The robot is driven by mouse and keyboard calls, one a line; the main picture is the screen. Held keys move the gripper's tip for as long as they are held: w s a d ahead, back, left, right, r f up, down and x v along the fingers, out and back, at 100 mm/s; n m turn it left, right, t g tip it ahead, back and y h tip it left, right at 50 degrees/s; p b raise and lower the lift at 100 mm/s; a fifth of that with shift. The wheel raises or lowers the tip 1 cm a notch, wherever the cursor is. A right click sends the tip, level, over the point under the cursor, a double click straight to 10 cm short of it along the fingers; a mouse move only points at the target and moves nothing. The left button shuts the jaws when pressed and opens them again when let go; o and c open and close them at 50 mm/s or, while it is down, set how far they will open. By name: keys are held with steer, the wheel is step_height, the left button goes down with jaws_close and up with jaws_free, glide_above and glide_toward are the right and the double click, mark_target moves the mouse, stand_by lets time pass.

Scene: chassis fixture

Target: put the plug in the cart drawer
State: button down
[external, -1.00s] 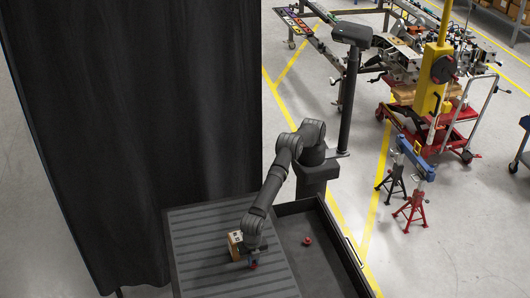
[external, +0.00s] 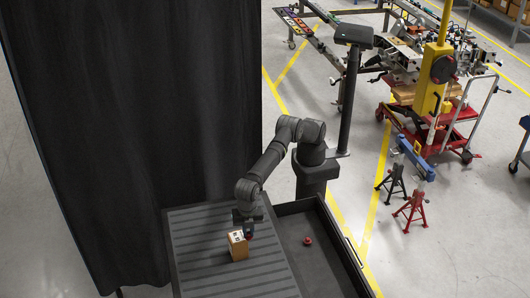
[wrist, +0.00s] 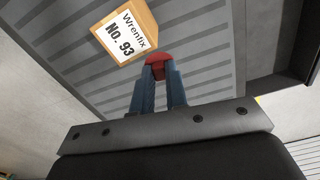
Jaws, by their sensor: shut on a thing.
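My gripper (external: 247,234) is shut on a red plug (wrist: 158,60), whose rounded red top shows between the blue fingertips (wrist: 160,75) in the wrist view. The plug appears lifted clear of the ribbed cart top (external: 205,262). In the external view the gripper mostly hides it. The cart drawer (external: 335,270) is pulled open to the right of the cart top. Another small red plug (external: 307,241) lies inside the drawer.
A cardboard box (external: 238,247) labelled "Wrenfix NO. 93" stands on the cart top beside my gripper; it also shows in the wrist view (wrist: 125,32). A black curtain (external: 130,130) hangs at the left. Most of the drawer floor is clear.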

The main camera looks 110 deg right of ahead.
steer(key=s+d+r+m, duration=0.1)
steer(key=d+r+m, duration=0.2)
steer(key=d, duration=0.3)
steer(key=s+d+r+m, duration=0.2)
steer(key=d, duration=0.5)
steer(key=n, duration=0.7)
glide_above(301, 259)
step_height(301, 259, down, 27)
steer(key=shift+w+r, duration=0.1)
steer(key=shift+w, duration=0.05)
steer(key=shift+f, duration=2.2)
steer(key=shift+f, duration=0.1)
steer(key=c, duration=1.8)
jaws_free()
steer(key=o, duration=0.4)
steer(key=shift+c, duration=0.2)
